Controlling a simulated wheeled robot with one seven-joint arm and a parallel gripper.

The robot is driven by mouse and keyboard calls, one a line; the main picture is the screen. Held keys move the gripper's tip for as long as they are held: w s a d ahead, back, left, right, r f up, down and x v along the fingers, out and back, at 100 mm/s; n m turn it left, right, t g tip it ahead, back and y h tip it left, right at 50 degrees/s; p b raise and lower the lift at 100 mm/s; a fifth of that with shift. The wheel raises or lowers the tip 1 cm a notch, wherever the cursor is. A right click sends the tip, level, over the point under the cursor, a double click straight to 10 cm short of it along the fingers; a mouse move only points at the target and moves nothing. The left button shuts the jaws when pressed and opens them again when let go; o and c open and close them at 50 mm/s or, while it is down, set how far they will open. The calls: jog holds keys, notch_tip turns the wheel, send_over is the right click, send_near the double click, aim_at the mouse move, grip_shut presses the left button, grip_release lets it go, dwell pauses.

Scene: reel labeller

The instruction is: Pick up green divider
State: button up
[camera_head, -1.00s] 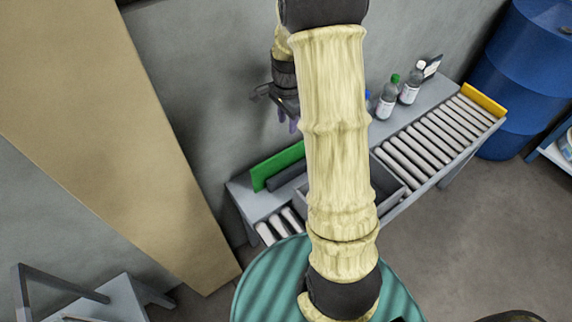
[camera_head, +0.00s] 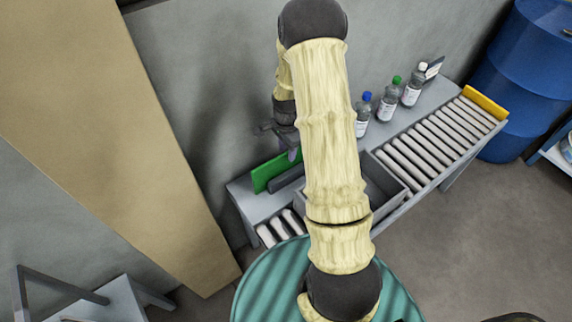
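The green divider (camera_head: 272,174) is a flat green panel standing upright on its edge at the left end of the grey bench, close to the wall. A dark grey bar lies along its front. My gripper (camera_head: 292,153) points down near the divider's upper right end. My arm covers part of the area to the right, so the divider's right end is partly hidden. The fingers look small and dark, and I cannot tell how far apart they are or whether they touch the divider.
A grey open bin (camera_head: 383,192) stands in the bench, partly behind my arm. White rollers (camera_head: 430,138) run to a yellow end stop (camera_head: 484,102). Bottles with blue (camera_head: 363,116), green (camera_head: 388,101) and white (camera_head: 412,88) caps stand along the back. A blue drum (camera_head: 520,75) is at right.

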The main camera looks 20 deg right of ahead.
aim_at(287, 165)
jog(key=shift+s+d, duration=0.1)
jog(key=f, duration=0.5)
jog(key=shift+w, duration=0.3)
dwell(0.3)
grip_shut()
